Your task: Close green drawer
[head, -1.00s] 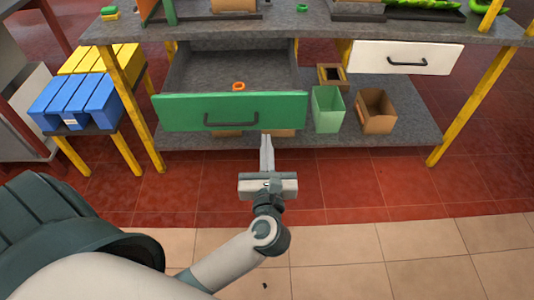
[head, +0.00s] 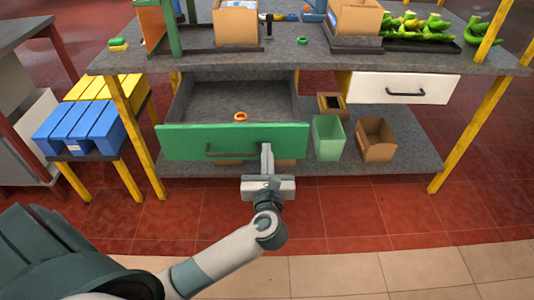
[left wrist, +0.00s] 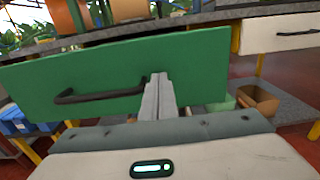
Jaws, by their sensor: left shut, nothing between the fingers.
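The green drawer (head: 190,139) is pulled out from under the grey workbench, and its inside shows with an orange ring (head: 240,117) in it. Its front carries a dark bar handle (head: 225,152). My left gripper (head: 266,150) is shut and empty, with its fingertips at the drawer front, right of the handle. In the left wrist view the fingers (left wrist: 158,85) overlap the green front (left wrist: 205,65), just right of the handle (left wrist: 95,97). I cannot tell whether they touch it. My right gripper is not in view.
A closed white drawer (head: 370,88) is at the right of the bench. A green bin (head: 328,138) and a brown bin (head: 377,140) stand on the lower shelf. Blue bins (head: 80,128) are on a side table at left. Yellow legs (head: 467,125) hold the bench.

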